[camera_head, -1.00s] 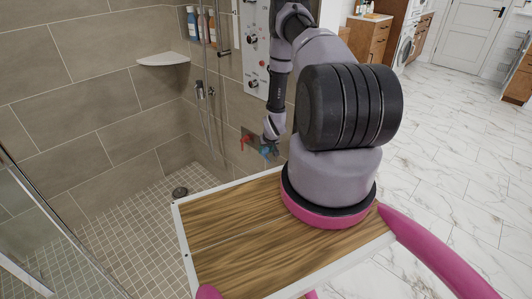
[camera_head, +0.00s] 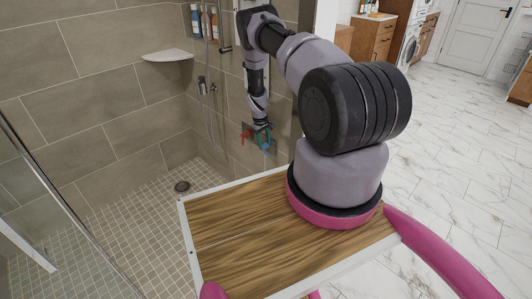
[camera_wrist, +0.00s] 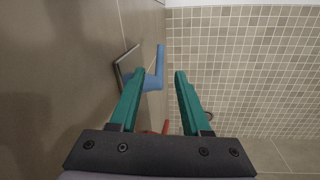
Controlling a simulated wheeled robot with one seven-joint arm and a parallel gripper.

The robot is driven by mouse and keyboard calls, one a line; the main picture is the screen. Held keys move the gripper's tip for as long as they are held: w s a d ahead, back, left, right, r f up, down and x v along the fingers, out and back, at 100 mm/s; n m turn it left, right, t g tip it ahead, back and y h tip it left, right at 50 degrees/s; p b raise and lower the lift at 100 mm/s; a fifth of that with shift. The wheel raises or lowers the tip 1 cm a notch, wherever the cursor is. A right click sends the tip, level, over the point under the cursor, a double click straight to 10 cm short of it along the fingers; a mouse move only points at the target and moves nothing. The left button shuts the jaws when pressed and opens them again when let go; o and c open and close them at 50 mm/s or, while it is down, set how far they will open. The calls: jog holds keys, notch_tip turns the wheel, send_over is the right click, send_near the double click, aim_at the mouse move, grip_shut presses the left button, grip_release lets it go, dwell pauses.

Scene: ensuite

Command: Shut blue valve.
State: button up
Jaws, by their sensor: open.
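The blue valve (camera_wrist: 153,82) shows in the wrist view as a bent lever on a metal wall plate (camera_wrist: 125,62). My gripper (camera_wrist: 160,73) has two teal fingers, spread apart with empty room between them. The blue lever appears between the fingertips and slightly beyond them; I cannot tell whether either finger touches it. In the head view my gripper (camera_head: 262,139) points down at the wall fitting and partly covers the blue valve. The red valve (camera_head: 246,135) is just left of it, and is mostly hidden behind my gripper in the wrist view (camera_wrist: 166,127).
The shower's tiled wall (camera_head: 120,90) holds a corner shelf (camera_head: 167,56), a hand shower (camera_head: 203,86) and bottles (camera_head: 203,22) higher up. A drain (camera_head: 182,186) lies in the tiled floor. Open marble floor (camera_head: 450,150) stretches to the right.

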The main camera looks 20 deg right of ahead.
aim_at(266, 153)
jog(key=f, duration=0.4)
jog(key=d+f, duration=0.1)
jog(key=f, duration=0.1)
jog(key=shift+w+f, duration=0.1)
jog(key=shift+f, duration=0.05)
jog(key=shift+c, duration=0.4)
grip_shut()
